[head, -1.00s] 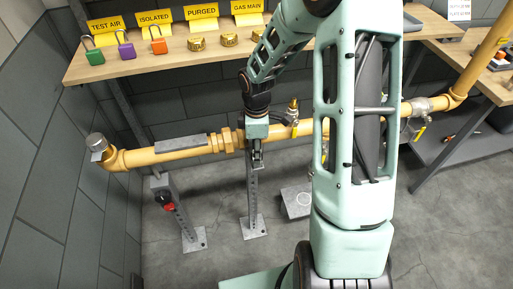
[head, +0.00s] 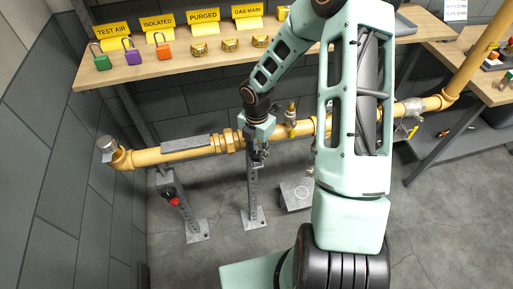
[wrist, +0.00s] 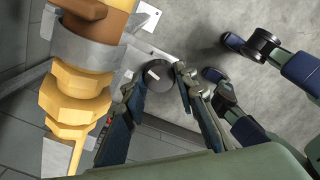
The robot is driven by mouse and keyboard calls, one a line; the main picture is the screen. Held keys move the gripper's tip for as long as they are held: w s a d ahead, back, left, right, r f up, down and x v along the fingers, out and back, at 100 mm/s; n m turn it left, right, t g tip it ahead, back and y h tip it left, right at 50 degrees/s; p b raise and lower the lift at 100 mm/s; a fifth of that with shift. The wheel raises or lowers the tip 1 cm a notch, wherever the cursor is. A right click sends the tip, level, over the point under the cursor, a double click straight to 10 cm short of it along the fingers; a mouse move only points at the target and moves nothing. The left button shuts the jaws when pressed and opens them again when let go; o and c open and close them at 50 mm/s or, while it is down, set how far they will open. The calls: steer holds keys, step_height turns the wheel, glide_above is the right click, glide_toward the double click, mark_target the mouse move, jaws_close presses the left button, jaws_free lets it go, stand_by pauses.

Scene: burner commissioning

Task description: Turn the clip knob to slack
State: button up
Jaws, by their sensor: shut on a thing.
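The clip knob (wrist: 158,75) is a dark round knob with a pale line across its face, seen in the wrist view below the pipe clamp (wrist: 85,48). My gripper (wrist: 157,82) has one finger on each side of the knob and is shut on it. In the head view my gripper (head: 259,153) is at the top of the middle post (head: 253,190), just under the yellow pipe (head: 175,152). The knob itself is hidden there behind my gripper.
A second post (head: 185,212) with a red knob (head: 172,198) stands to the left. A shelf (head: 160,70) with padlocks, brass caps and yellow signs runs above the pipe. A valve (head: 291,118) sits on the pipe to the right. Floor around the posts is mostly clear.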

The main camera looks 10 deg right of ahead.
mark_target(257, 154)
steer(key=shift+n+p, duration=0.85)
steer(key=shift+n, duration=0.55)
steer(key=o, duration=0.9)
step_height(257, 154, up, 12)
steer(key=shift+r, duration=0.1)
